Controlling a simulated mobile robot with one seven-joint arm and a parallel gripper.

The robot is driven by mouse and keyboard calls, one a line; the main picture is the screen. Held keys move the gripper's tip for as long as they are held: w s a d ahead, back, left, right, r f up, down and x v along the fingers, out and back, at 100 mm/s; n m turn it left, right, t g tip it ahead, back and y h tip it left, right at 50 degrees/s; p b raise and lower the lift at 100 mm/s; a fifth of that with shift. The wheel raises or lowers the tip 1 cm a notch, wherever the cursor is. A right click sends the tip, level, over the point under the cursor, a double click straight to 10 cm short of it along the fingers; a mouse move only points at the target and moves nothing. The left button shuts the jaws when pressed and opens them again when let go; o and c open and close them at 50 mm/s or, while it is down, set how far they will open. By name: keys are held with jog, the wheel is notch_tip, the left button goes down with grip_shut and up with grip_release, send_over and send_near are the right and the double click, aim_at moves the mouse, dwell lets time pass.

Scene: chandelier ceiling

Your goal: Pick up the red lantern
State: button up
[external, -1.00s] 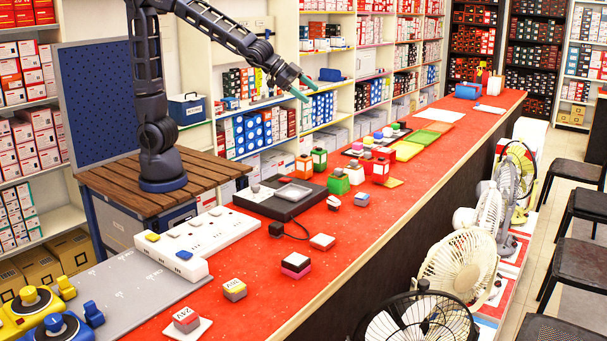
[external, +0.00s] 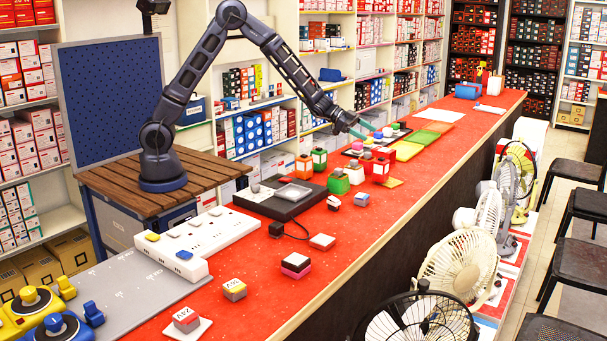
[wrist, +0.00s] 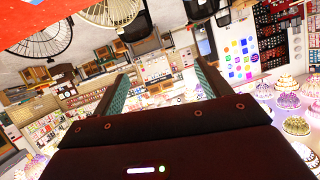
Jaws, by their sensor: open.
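A red-orange lantern (external: 380,171) stands upright on the red counter, among a cluster of small lanterns. It is the reddest I can make out. A more orange one (external: 304,168) stands to its left, with green ones (external: 338,184) between. My gripper (external: 364,129) is above the counter, up and slightly left of the red-orange lantern in the picture and apart from it. In the wrist view my gripper (wrist: 160,72) has its teal fingers spread with nothing between them. I cannot make out the lantern in the wrist view.
A dark tray with small coloured items (external: 398,131) lies near my gripper. Yellow (external: 407,151) and green (external: 426,138) flat pieces lie beside it. A black box (external: 279,199) and white power strips (external: 190,243) are nearer. Fans (external: 459,266) line the counter's right side.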

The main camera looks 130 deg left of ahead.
jog(key=t+h, duration=0.1)
jog(key=h, duration=0.1)
send_near(384, 160)
jog(key=x, duration=0.5)
jog(key=shift+w+r, duration=0.1)
jog(key=shift+w, duration=0.35)
jog(key=x, duration=0.5)
jog(key=shift+s+a+f, duration=0.15)
jog(key=shift+f, duration=0.2)
grip_shut()
